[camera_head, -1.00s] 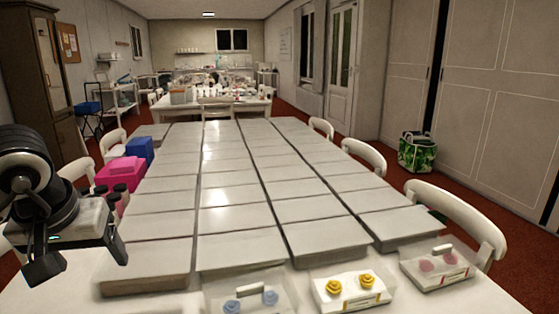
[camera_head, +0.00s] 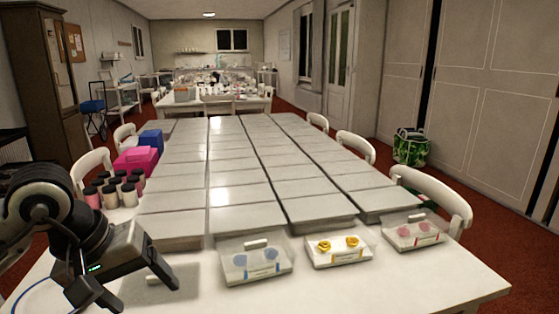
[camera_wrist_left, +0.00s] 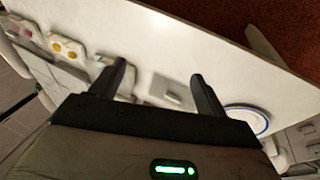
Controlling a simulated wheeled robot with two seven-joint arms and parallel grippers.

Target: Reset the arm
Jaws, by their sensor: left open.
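My left gripper (camera_head: 138,288) is at the lower left of the head view, above the near left part of the white table (camera_head: 390,283). It is open, and nothing shows between its fingers. In the left wrist view the gripper (camera_wrist_left: 158,72) has its two fingers spread over the white tabletop (camera_wrist_left: 195,48). My right arm and gripper do not show.
Clear boxes with blue (camera_head: 255,261), yellow (camera_head: 338,246) and pink (camera_head: 414,231) pieces line the near edge. Flat grey boxes (camera_head: 232,197) fill the table behind. Several dark-lidded jars (camera_head: 110,191) stand left. A blue-rimmed plate (camera_wrist_left: 250,121) shows in the wrist view.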

